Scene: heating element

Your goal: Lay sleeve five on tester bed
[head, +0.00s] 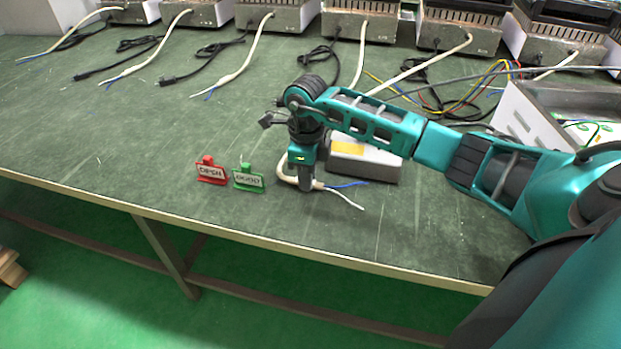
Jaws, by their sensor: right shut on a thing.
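My right gripper (306,180) points down over the green table, left of a small grey box with a yellow label (350,150), likely the tester bed. It is shut on a cream sleeve (286,172), which loops beside the fingers. Blue and white wire ends (345,192) stick out to the right, low over the table. I cannot tell whether the sleeve touches the box. A long cream sleeve (420,65) runs from a rear unit toward my arm; the arm hides whether it joins the held part. My left gripper is not in view.
Several grey heating units (455,32) with sleeves and black cords line the back. An open box with coloured wires (545,112) is at right. The left front table is clear.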

